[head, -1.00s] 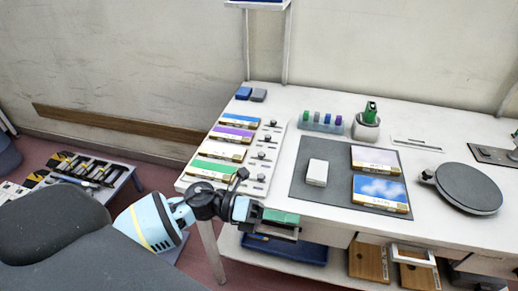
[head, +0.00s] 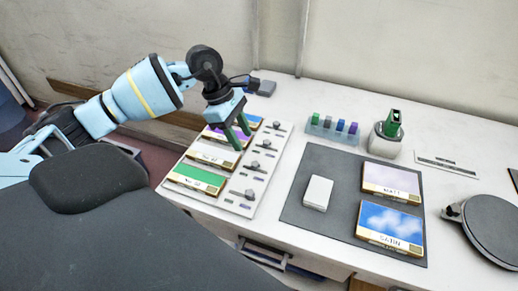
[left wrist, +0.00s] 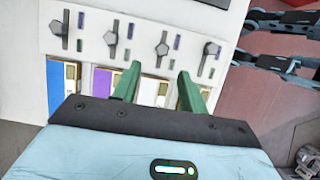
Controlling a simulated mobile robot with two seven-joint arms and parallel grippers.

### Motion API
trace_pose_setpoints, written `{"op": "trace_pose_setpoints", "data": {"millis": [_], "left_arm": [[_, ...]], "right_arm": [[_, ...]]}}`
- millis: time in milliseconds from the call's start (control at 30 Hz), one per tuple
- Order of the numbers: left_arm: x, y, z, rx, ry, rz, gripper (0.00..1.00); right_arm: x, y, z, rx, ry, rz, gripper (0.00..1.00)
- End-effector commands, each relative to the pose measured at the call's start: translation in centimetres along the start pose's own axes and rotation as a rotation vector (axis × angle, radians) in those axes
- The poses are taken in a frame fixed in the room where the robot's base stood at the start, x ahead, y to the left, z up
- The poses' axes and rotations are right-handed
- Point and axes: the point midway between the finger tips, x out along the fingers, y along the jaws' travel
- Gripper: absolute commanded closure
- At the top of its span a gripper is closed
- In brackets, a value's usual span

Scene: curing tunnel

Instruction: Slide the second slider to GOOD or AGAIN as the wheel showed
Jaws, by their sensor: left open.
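The slider board (head: 243,205) lies at the table's left end, with blue, purple (head: 217,138), pale and green (head: 196,178) cards in rows. A dark slider knob sits beside each card. The purple row's knob (head: 266,145) also shows in the left wrist view (left wrist: 111,38); the pale row's knob (head: 254,166) shows there too (left wrist: 162,45). I cannot read labels at the slots. My left gripper (head: 242,140) is open and empty, its green fingers pointing down over the purple and pale cards, short of the knobs. My right gripper is out of view.
A grey mat (head: 340,222) with a white block (head: 318,192) and two picture cards lies right of the board. A round dark disc (head: 492,228) is at the far right. A rack of coloured pegs (head: 332,130) and a green-topped holder (head: 388,135) stand behind.

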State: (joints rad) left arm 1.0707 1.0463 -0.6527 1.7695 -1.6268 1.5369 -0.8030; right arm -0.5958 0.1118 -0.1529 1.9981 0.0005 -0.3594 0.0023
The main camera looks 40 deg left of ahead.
Motion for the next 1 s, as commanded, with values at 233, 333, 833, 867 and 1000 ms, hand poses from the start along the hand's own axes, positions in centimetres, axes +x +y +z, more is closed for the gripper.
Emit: {"op": "trace_pose_setpoints", "data": {"millis": [233,333,833,867,1000], "left_arm": [[1.2,-0.1,0.1,-0.001,-0.002,-0.004,0.57],[2.6,-0.1,0.1,0.0,-0.003,-0.004,0.57],[7.8,-0.1,0.1,-0.001,-0.003,-0.001,0.57],[7.9,-0.1,0.1,-0.001,-0.003,-0.001,0.57],[7.9,-0.1,0.1,-0.001,-0.003,-0.001,0.57]], "right_arm": [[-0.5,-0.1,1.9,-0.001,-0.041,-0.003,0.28],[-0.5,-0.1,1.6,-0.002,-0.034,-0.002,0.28],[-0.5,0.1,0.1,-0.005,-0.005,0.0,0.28],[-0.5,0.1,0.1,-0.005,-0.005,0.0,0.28],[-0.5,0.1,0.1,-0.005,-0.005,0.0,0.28]]}}
